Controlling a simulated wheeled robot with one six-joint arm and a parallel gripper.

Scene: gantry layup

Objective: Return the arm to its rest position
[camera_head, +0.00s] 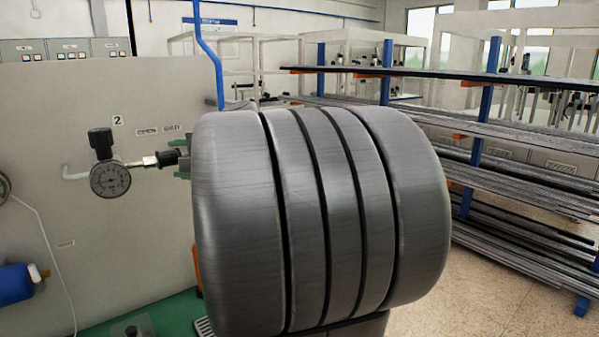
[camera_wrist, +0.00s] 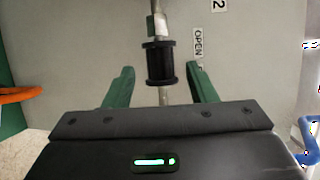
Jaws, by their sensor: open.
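My gripper (camera_wrist: 160,70) is open, with its two green fingers spread apart in the wrist view. A black spool-shaped knob (camera_wrist: 160,63) on a metal fitting shows between the fingertips. I cannot tell whether the fingers touch it. In the head view the same black knob (camera_head: 169,158) is at the end of a metal stem, beside a round pressure gauge (camera_head: 110,180) on the pale panel. My large grey arm link fills the middle of the head view and hides most of my gripper; only a bit of green shows at its left edge.
The pale panel (camera_head: 60,120) stands at the left, marked 2. A blue pipe (camera_head: 209,50) rises behind it. A blue cylinder (camera_head: 15,284) is at the lower left. A rack with long bars (camera_head: 530,145) stands at the right, with open floor (camera_head: 480,290) before it.

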